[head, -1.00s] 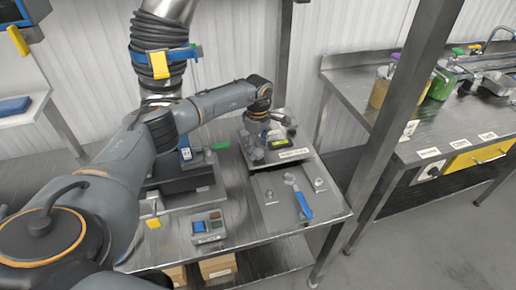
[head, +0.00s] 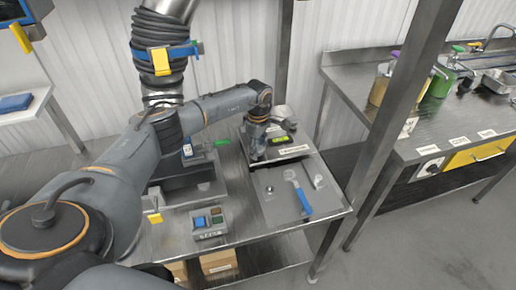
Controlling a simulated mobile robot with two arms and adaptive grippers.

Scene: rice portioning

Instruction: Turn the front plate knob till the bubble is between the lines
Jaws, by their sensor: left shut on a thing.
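My left gripper (head: 257,157) points down at the near left part of a metal plate unit (head: 310,162) on the steel table. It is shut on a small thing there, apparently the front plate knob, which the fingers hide. A yellow-green level vial (head: 279,140) lies on the unit just right of the gripper. Its bubble and lines are too small to make out. A label (head: 292,150) is on the unit's front. My right gripper is not in view.
A grey panel (head: 275,212) in front carries a blue-handled lever (head: 303,199). A button box (head: 209,223) stands to its left. A dark machine with a green handle (head: 221,143) is left of the gripper. A steel post (head: 392,130) rises on the right.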

